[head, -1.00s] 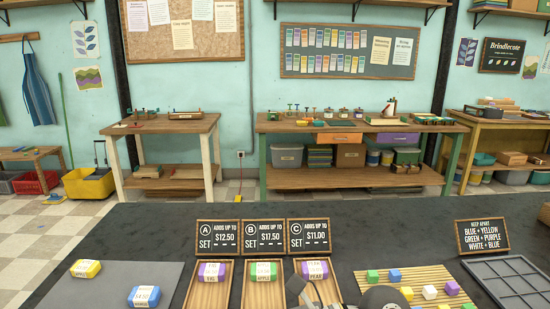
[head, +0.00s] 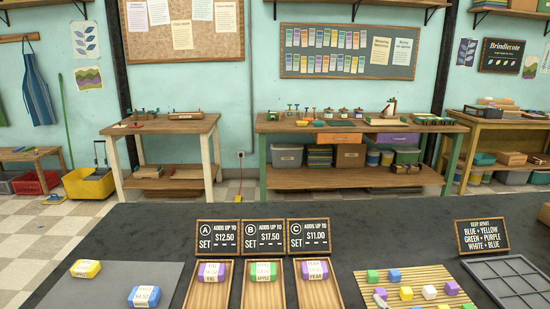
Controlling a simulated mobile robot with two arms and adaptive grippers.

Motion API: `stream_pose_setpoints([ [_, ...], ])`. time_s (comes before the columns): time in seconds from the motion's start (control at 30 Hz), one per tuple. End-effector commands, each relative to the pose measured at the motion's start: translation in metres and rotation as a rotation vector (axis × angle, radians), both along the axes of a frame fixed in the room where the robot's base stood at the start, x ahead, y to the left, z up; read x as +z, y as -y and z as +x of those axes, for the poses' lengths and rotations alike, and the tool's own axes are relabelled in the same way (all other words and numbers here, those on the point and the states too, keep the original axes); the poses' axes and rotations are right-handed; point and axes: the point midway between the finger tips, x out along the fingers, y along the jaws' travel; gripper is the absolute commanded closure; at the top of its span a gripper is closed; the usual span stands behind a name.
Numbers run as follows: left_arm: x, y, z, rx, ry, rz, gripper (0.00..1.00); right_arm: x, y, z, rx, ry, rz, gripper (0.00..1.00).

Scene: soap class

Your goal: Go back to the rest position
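Three wooden trays stand in a row on the dark table. Tray A (head: 195,299) holds a purple-wrapped soap (head: 211,273). Tray B (head: 250,299) holds a green-wrapped soap (head: 263,272). Tray C (head: 320,299) holds a purple-wrapped soap (head: 314,270) at its far end. A yellow soap (head: 86,268) and a blue soap (head: 144,296) lie apart on the grey mat (head: 115,285) at left. My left gripper is out of view.
Price signs A (head: 218,237), B (head: 263,237) and C (head: 308,237) stand behind the trays. Several coloured cubes sit on a slatted mat (head: 440,273) at right, beside a grey divided tray (head: 515,281). A keep-apart sign (head: 482,237) stands behind them.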

Motion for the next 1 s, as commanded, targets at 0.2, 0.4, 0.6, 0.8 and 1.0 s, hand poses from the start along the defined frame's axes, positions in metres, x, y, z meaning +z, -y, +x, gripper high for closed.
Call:
stream_pose_setpoints([
  [0.2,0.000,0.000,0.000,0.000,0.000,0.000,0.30,-0.113,0.030,-0.081,-0.180,-0.500,0.214,0.30],
  [0.4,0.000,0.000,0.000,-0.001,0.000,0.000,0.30,-0.171,0.033,-0.165,-0.291,-0.852,0.332,0.30],
  [0.6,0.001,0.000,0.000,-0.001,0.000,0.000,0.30,-0.202,0.029,-0.227,-0.358,-1.099,0.396,0.30],
  [0.8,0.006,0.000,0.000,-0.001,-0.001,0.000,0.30,-0.251,0.028,-0.214,-0.359,-1.113,0.387,0.30],
  [1.0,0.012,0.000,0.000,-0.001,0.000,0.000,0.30,-0.315,0.026,-0.212,-0.362,-1.141,0.377,0.30],
])
